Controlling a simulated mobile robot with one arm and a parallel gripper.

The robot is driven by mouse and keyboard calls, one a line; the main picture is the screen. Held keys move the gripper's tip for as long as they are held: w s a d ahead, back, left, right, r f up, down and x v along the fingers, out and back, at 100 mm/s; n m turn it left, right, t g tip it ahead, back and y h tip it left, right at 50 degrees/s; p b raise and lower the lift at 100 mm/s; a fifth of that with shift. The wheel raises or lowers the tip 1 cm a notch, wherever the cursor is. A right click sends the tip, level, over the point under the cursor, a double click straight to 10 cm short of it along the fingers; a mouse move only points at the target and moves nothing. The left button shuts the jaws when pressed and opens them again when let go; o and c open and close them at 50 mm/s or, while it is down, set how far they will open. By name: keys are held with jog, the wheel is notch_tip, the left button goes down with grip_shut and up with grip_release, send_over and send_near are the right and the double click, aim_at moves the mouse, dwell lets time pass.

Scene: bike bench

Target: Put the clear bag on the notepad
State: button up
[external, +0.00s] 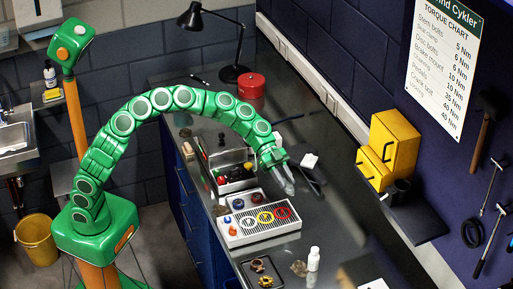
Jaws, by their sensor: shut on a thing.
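My gripper (283,173) hangs from the end of the green arm, above the bench and just behind the white-and-grey case. It is shut on a pale, see-through grey shape that looks like the clear bag (288,186); the bag and the fingertips are hard to tell apart at this size. A white sheet, possibly the notepad (374,285), is cut off by the bottom edge at the right, apart from my gripper. I cannot tell for sure that it is the notepad.
The case (256,238) with coloured rings and an open toolbox (235,180) stand near the gripper. A dark tray (262,272), a white bottle (313,259), a red tin (251,86) and a black lamp (233,73) are on the bench. Yellow drawers (394,142) stand right.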

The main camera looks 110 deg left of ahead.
jog(key=shift+s+d, duration=0.15)
jog(key=shift+s, duration=0.05)
jog(key=s+a+n+t+y, duration=0.1)
jog(key=s+a+n+y, duration=0.1)
jog(key=s+a, duration=0.85)
jog(key=s+a+f+n+y, duration=0.15)
jog(key=s+a, duration=0.55)
jog(key=a, duration=0.7)
jog(key=s+a+n+t+y, duration=0.1)
jog(key=s+a+n+y, duration=0.2)
jog(key=s+a, duration=0.7)
jog(key=s+a+f+n+y, duration=0.1)
jog(key=s+a+n+y, duration=0.1)
jog(key=s+a, duration=0.95)
jog(key=shift+m+h, duration=0.25)
jog(key=shift+s+d+f, duration=0.2)
jog(key=shift+s+f, duration=0.05)
jog(key=shift+f, duration=0.95)
jog(key=shift+s+d+f, duration=0.2)
jog(key=shift+s+f, duration=0.05)
jog(key=shift+f, duration=0.9)
jog(key=shift+s+d+f, duration=0.2)
jog(key=shift+s+f, duration=0.05)
jog(key=shift+f, duration=0.95)
jog(key=shift+f, duration=0.1)
jog(key=o, duration=1)
